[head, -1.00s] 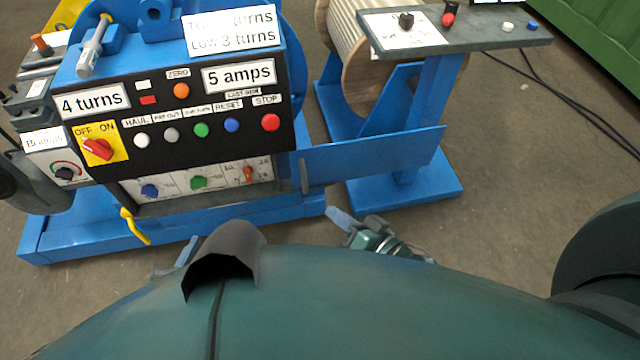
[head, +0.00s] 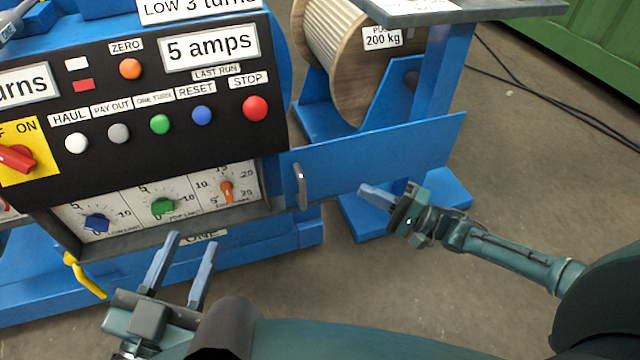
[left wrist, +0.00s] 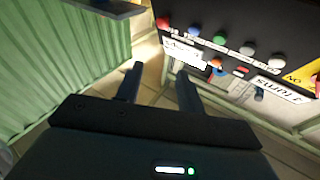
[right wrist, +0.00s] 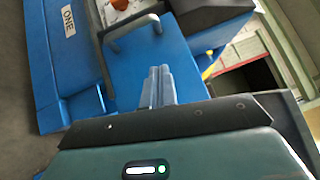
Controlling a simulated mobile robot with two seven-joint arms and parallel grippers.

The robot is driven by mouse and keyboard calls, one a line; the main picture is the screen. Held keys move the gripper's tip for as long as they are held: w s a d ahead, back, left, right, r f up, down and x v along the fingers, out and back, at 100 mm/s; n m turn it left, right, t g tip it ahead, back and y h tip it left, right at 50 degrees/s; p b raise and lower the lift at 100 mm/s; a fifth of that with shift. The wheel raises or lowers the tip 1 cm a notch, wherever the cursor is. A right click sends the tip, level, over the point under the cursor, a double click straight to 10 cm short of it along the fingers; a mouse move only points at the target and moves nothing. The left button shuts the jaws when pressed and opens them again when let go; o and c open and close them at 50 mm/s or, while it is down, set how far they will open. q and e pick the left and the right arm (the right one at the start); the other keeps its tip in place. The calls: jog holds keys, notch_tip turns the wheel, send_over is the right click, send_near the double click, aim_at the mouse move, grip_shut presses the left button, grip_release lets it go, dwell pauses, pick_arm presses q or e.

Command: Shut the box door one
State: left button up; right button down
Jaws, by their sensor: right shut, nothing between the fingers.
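The box door (head: 375,150) is a flat blue panel, swung open to the right from the lower right of the control box. Its grey handle (head: 301,187) is on its face near the left end. The box (head: 165,200) is open and shows blue, green and orange dials. My right gripper (head: 368,193) is shut and empty, just in front of the door's lower edge. In the right wrist view the door (right wrist: 150,60) and its handle (right wrist: 130,32) lie ahead of the fingers (right wrist: 157,85). My left gripper (head: 190,245) is open and empty, in front of and below the box.
A label reading ONE (head: 203,236) is under the box. A wooden reel (head: 350,60) and a blue stand (head: 440,85) are behind the door. Floor at the right is clear apart from cables.

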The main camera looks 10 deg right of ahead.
jog(key=w+a+r+b, duration=0.2)
jog(key=w+a, duration=0.2)
jog(key=a, duration=0.5)
jog(key=shift+w+a+b, duration=0.35)
jog(key=shift+a, duration=0.05)
jog(key=shift+a, duration=0.1)
